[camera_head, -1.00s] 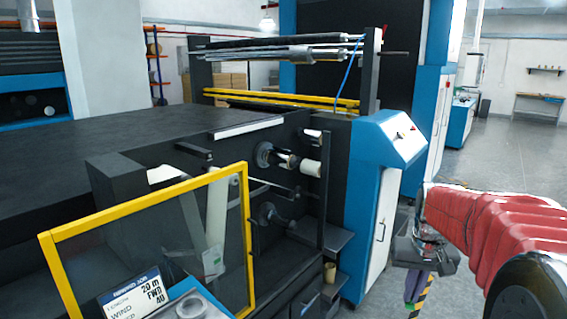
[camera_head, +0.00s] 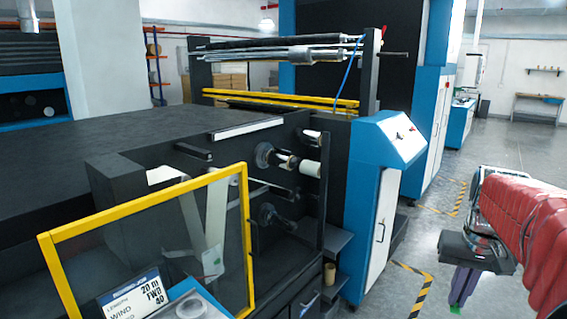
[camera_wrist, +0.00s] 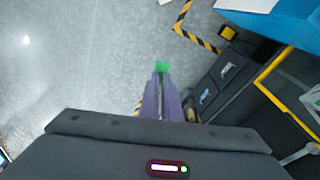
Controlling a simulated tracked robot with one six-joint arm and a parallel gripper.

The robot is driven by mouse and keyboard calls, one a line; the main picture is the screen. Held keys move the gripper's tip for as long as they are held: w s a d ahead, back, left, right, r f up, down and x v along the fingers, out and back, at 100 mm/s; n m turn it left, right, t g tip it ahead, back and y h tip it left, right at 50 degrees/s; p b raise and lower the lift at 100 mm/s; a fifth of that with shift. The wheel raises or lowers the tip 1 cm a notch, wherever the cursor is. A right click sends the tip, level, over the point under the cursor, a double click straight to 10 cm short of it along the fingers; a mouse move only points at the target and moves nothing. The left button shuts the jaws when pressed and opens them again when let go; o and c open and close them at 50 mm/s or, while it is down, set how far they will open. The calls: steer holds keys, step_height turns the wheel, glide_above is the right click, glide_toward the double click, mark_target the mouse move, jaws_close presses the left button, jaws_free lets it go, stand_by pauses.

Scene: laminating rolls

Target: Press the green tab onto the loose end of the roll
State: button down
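My gripper (camera_head: 460,290) hangs at the right of the head view, over the floor and well apart from the machine. Its purple fingers (camera_wrist: 164,100) are close together in the wrist view. The small green tab (camera_wrist: 161,67) is held at their tips; some green also shows at the fingers in the head view. A pale upright strip or roll (camera_head: 215,215) shows behind the clear guard on the machine's side. I cannot make out its loose end.
The yellow-framed guard (camera_head: 245,225) stands in front of the winding side. A blue control cabinet (camera_head: 380,150) stands at the machine's right end. A small display (camera_head: 135,298) is at the lower left. The grey floor (camera_head: 440,240) around my gripper is open, with yellow-black tape.

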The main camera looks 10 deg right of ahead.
stand_by(0.3)
steer(key=shift+w+a+f, duration=0.1)
steer(key=shift+w+f, duration=0.05)
steer(key=shift+f, duration=0.1)
steer(key=w+a+f+n, duration=0.2)
steer(key=w+a+f, duration=0.4)
steer(key=f, duration=0.4)
steer(key=w+a+f+n, duration=0.2)
steer(key=w+a+f, duration=0.1)
steer(key=a+f, duration=0.7)
steer(key=w+a+f+n, duration=0.1)
steer(key=w+a+f, duration=0.2)
steer(key=a+f, duration=0.7)
step_height(320, 180, down, 4)
steer(key=shift+w+n+y, duration=0.35)
steer(key=shift+n+y, duration=0.05)
steer(key=shift+a, duration=0.1)
